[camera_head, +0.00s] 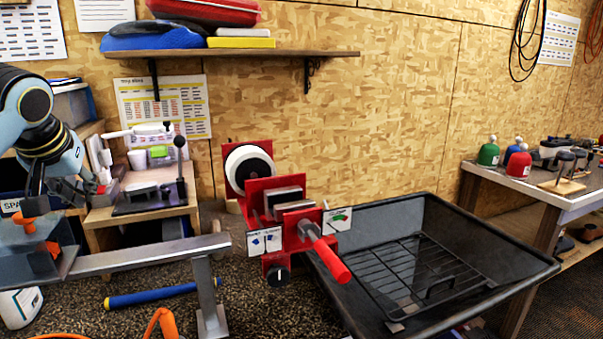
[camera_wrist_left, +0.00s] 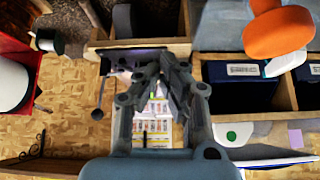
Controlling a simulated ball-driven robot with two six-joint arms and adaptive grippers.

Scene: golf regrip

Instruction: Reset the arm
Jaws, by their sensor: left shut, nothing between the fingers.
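My left arm (camera_head: 45,125) comes in from the left edge. Its gripper (camera_head: 90,192) hangs in front of the small wooden bench at the left. In the left wrist view, the gripper (camera_wrist_left: 162,62) has its fingers drawn together with nothing held between them. My right gripper shows in neither view.
A red clamp stand (camera_head: 322,252) with a red handle is mid-picture, beside a black tray (camera_head: 450,212) with a wire rack. A metal beam (camera_head: 150,256) runs below the gripper. A blue roller (camera_head: 150,295) lies on the floor. A wooden shelf (camera_head: 230,53) is above.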

